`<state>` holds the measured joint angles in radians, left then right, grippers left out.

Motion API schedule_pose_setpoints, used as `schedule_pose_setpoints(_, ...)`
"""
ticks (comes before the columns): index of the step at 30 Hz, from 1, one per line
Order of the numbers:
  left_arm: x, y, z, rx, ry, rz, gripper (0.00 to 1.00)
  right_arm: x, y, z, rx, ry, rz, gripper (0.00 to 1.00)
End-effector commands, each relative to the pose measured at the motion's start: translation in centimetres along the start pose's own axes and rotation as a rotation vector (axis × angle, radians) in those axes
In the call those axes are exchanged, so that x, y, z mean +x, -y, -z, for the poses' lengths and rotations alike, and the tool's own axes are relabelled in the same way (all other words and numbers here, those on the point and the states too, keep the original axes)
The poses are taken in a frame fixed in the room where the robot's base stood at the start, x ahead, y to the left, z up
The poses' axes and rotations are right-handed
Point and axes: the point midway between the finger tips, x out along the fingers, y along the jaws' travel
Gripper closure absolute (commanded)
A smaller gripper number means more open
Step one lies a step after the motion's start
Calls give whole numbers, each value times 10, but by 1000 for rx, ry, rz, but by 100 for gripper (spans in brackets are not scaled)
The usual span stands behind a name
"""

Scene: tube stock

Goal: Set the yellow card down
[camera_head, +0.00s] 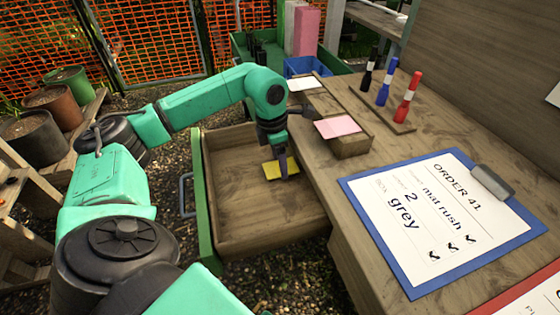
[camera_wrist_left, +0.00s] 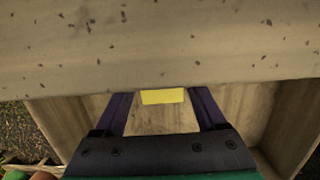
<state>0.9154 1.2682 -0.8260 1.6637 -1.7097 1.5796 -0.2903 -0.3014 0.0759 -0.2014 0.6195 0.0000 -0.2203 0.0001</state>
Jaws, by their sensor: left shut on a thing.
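My left gripper (camera_head: 280,157) is shut on the yellow card (camera_head: 290,168) and points down over the open wooden drawer (camera_head: 262,242). The card is at the fingertips, with part of it hidden behind a finger. Whether it touches the drawer floor I cannot tell. In the left wrist view the yellow card (camera_wrist_left: 162,96) shows between the two dark fingers, with the wooden desk edge just beyond it. My right gripper is not in view.
The wooden desk stands right of the drawer. On it are a wooden block with a pink card (camera_head: 337,127), a white card (camera_head: 304,84), a rack of black, blue and red markers (camera_head: 404,97), and a blue clipboard (camera_head: 440,215) reading "ORDER 41". Pots (camera_head: 35,137) stand at left.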

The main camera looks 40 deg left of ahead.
Motion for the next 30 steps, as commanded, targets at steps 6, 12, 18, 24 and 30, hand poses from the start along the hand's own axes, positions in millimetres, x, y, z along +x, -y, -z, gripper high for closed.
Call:
schedule_pose_setpoints(6,12,-2,0,0,-1,0,78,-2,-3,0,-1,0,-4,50)
schedule_pose_setpoints(12,16,-2,0,0,-2,0,78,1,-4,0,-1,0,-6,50)
schedule_pose_setpoints(18,15,-2,0,0,-1,0,0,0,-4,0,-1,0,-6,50)
schedule_pose_setpoints(24,8,-2,-1,0,0,0,0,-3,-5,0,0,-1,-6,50)
schedule_pose_setpoints(30,-36,-3,-2,1,3,-3,0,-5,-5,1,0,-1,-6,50)
